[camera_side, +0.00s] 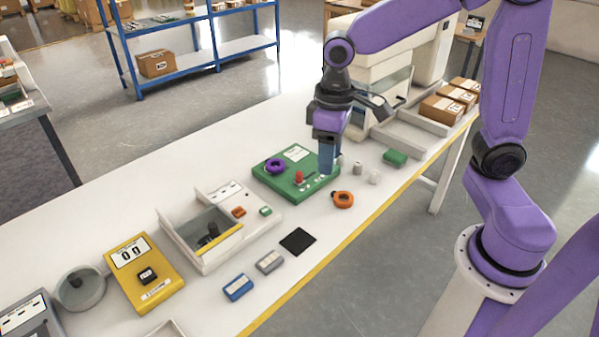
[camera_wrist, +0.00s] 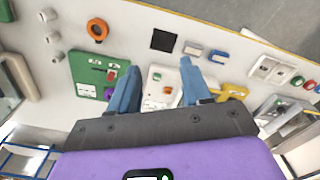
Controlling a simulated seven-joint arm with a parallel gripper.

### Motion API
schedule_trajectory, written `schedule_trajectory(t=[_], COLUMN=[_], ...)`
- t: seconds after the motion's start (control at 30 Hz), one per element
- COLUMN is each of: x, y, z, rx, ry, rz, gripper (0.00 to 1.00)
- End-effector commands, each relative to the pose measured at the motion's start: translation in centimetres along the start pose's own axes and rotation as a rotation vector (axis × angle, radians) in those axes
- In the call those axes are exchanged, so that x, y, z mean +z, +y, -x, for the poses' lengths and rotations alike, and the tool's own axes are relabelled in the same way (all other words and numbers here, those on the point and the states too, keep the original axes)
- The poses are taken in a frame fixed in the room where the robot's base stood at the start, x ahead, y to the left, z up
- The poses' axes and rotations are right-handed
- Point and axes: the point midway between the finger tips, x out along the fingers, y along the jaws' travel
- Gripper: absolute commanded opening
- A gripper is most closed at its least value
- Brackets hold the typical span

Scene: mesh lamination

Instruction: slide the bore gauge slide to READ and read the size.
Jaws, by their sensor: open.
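A green board (camera_side: 303,195) lies on the table with a white label, a red knob (camera_side: 299,177) and a purple ring (camera_side: 275,165). It looks like the bore gauge, but its lettering is too small to read. In the wrist view the board (camera_wrist: 85,72) is left of my fingers, with the red knob (camera_wrist: 111,75) and purple ring (camera_wrist: 109,94) near the left finger. My gripper (camera_side: 327,158) has blue fingers and hangs above the board's right side. In the wrist view my gripper (camera_wrist: 158,82) is open, with nothing held between the fingers.
An orange ring (camera_side: 343,200) lies beside the board, near small grey cylinders (camera_side: 357,168) and a green block (camera_side: 395,157). The table behind the board is clear.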

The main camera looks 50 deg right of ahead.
Motion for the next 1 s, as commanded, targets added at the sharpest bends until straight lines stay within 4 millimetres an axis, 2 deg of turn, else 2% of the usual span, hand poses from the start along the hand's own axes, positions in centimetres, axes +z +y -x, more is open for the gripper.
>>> schedule_trajectory(t=[0.03,0.2,0.3,0.4,0.5,0.6,0.77,1.0], x=[-2.0,-7.4,-9.7,-11.1,-11.9,-12.2,-12.3,-12.1], y=[1.5,7.2,11.0,14.3,16.6,17.9,18.3,18.2], z=[-0.4,-1.7,-2.7,-3.6,-4.2,-4.6,-5.5,-9.3], rx=[0.002,0.005,0.007,0.008,0.009,0.009,0.009,0.009], ry=[-0.006,-0.010,-0.012,-0.013,-0.014,-0.014,-0.015,-0.018], rz=[-0.078,-0.331,-0.468,-0.579,-0.653,-0.693,-0.706,-0.705], gripper=[0.48,0.48,0.48,0.48,0.48,0.48,0.48,0.48])
